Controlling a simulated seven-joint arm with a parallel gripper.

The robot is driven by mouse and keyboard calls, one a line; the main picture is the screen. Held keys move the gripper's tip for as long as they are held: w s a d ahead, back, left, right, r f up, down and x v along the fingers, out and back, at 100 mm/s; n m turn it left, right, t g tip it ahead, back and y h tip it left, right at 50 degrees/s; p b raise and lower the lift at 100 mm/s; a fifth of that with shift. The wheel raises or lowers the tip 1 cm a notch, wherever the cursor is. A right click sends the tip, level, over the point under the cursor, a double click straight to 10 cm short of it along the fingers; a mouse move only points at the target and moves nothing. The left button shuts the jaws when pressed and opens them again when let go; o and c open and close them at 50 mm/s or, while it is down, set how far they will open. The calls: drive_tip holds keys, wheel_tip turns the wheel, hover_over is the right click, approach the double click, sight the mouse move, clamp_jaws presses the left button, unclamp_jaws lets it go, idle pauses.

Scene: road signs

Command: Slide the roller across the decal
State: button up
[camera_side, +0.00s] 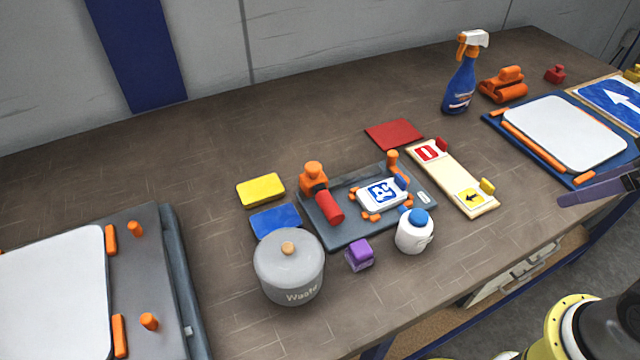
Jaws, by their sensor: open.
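A small white plate (382,194) with a blue decal (383,190) lies on a dark grey tray (345,232), between small orange stops. A red cylinder (329,206) lies at the tray's left end, beside an orange knobbed piece (313,176). An orange roller-like tool (503,85) lies farther back, right of the spray bottle. I cannot tell for sure which of these is the roller. My gripper (592,187) is at the right edge, partly cut off. It is open and empty, near the table's front edge, well away from the tray.
A lidded grey waste pot (289,268), purple block (359,254) and white bottle (414,234) stand before the tray. Yellow (261,190) and blue pads (275,221) lie left. A tan board (452,178) and blue spray bottle (461,82) are right. The back left table is clear.

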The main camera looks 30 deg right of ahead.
drive_tip(key=shift+c, duration=0.2)
drive_tip(key=shift+c, duration=1.1)
drive_tip(key=shift+w+r+n, duration=0.15)
drive_tip(key=shift+r+n, duration=0.15)
drive_tip(key=shift+c, duration=1.2)
drive_tip(key=w+a+r+n+y, duration=0.15)
drive_tip(key=w+a+r, duration=0.3)
drive_tip(key=w, duration=0.45)
drive_tip(key=w+a+r+n+y, duration=0.1)
drive_tip(key=w+a+r+n, duration=0.2)
drive_tip(key=w+r, duration=0.4)
drive_tip(key=n+g, duration=0.2)
drive_tip(key=n, duration=0.2)
hover_over(313, 166)
drive_tip(key=s+d, duration=0.4)
wheel_tip(313, 166, down, 11)
drive_tip(key=shift+y, duration=0.35)
drive_tip(key=x, duration=1.3)
drive_tip(key=shift+s+f, duration=0.25)
drive_tip(key=shift+f, duration=0.05)
